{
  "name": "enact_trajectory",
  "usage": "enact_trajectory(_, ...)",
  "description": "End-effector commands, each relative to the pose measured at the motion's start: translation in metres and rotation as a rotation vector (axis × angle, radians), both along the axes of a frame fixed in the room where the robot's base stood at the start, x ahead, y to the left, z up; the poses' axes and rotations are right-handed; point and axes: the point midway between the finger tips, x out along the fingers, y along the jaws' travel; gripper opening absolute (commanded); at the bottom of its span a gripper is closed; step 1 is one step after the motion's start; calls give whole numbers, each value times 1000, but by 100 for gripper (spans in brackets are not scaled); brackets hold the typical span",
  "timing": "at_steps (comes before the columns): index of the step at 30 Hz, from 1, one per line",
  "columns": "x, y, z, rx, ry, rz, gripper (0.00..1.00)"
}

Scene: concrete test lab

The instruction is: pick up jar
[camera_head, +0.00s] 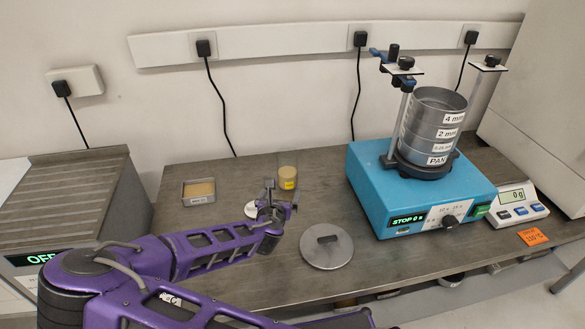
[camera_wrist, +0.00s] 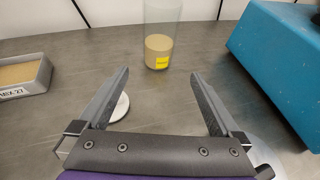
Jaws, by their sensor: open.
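The jar (camera_head: 288,178) is a small clear cylinder with tan contents and a yellow label. It stands upright on the grey bench near the wall. In the wrist view the jar (camera_wrist: 159,50) is ahead of my gripper, roughly centred between the fingers but beyond their tips. My gripper (camera_head: 268,199) is in front of the jar and slightly left of it in the head view. In the wrist view my gripper (camera_wrist: 160,75) is open with nothing between its fingers.
A tray of tan material (camera_head: 198,191) sits left. A white disc (camera_head: 251,209) lies by my gripper. A round metal lid (camera_head: 326,246) lies in front. A blue sieve shaker (camera_head: 420,195) and a scale (camera_head: 512,203) stand right. Bench around the jar is clear.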

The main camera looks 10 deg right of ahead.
Motion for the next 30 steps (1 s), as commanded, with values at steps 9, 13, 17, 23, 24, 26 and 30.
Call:
enact_trajectory(9,50,-18,-23,1,0,-1,100)
enact_trajectory(13,75,-26,-34,1,0,-2,100)
enact_trajectory(17,94,-31,-42,2,-1,-1,100)
enact_trajectory(23,106,-34,-47,1,0,0,100)
enact_trajectory(24,108,-35,-48,1,0,0,100)
enact_trajectory(26,113,-36,-50,1,1,0,100)
enact_trajectory(30,130,-41,-60,3,-1,-1,100)
